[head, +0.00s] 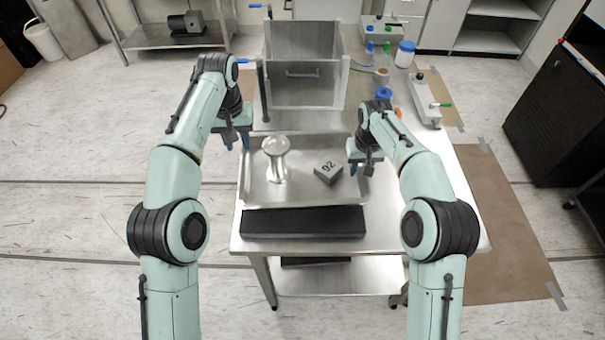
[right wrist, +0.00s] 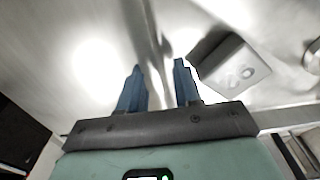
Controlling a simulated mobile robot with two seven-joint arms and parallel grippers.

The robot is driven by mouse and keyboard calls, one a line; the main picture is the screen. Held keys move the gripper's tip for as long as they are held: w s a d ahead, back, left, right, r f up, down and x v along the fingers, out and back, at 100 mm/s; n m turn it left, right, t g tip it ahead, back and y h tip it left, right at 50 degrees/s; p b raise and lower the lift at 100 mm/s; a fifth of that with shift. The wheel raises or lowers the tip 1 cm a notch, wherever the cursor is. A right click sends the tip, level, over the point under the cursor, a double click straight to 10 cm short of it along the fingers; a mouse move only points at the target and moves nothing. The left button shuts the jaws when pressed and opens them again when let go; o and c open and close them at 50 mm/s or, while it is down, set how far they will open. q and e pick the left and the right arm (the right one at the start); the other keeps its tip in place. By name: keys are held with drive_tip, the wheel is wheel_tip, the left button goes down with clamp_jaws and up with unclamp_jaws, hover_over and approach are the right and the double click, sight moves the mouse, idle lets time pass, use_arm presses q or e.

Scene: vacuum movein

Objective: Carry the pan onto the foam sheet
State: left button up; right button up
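The pan (head: 308,194) is a shallow metal tray on the steel table. It holds a shiny flanged metal part (head: 276,160) and a grey block (head: 328,172) marked 92, which also shows in the right wrist view (right wrist: 232,68). The black foam sheet (head: 303,222) lies in front of the pan. My left gripper (head: 238,142) is at the pan's left rear side with its fingers apart. My right gripper (head: 361,168) is at the pan's right side. Its blue fingers (right wrist: 158,88) are apart, with a metal edge running towards the gap; I cannot tell contact.
A tall open metal box (head: 303,90) stands behind the pan. Bottles (head: 404,54), a blue-capped jar (head: 383,95) and a valve device (head: 425,98) stand along the right.

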wheel_tip(320, 180, up, 12)
drive_tip(key=shift+s, duration=0.45)
idle(0.5)
